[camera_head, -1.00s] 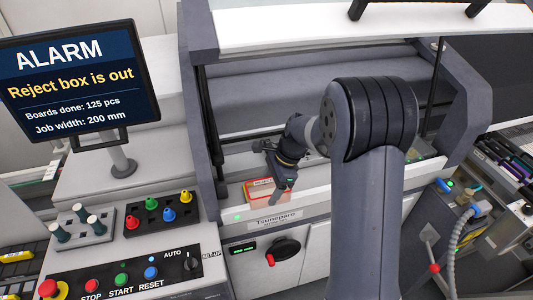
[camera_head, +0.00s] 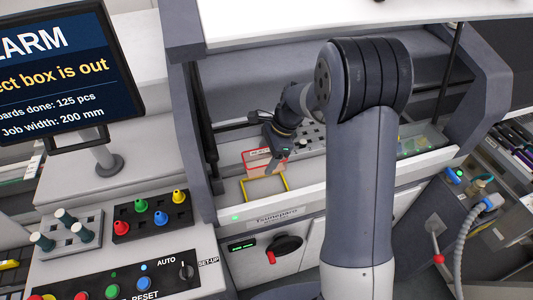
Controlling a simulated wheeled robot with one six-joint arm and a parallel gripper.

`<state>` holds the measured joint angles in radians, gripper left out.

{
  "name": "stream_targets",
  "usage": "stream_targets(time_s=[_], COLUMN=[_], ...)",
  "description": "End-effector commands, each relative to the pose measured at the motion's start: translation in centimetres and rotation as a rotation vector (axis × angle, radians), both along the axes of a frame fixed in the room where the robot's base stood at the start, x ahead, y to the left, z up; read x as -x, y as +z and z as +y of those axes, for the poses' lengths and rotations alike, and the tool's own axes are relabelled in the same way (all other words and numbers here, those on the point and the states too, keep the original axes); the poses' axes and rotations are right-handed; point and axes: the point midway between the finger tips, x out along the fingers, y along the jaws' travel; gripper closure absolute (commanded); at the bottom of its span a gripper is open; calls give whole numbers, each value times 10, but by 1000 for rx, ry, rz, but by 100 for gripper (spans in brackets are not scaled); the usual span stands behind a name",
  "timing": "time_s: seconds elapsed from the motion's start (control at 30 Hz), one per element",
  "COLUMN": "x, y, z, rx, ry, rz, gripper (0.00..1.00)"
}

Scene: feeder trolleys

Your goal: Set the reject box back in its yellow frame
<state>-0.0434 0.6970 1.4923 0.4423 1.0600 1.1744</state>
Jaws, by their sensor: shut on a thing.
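The reject box (camera_head: 257,163) is a small pinkish box with a red-edged label on top. My gripper (camera_head: 274,163) is shut on it, at its right side. The yellow frame (camera_head: 243,189) lies on the pale front ledge of the machine and looks empty. The box is at the far side of the frame in the picture, apparently raised; its exact height above the ledge cannot be told. My gripper and wrist hide part of the box's right side.
Dark side posts (camera_head: 208,130) bound the machine opening. A grey block with holes (camera_head: 312,141) is right of my gripper. My arm crosses the opening. The screen (camera_head: 60,75) shows an alarm that the reject box is out.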

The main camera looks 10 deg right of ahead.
Motion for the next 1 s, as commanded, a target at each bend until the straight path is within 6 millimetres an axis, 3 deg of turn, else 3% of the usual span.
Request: stream_targets(time_s=[1.0], x=[0], y=[-74], z=[0], rx=[-1], ry=[0], rz=[1], gripper=[73])
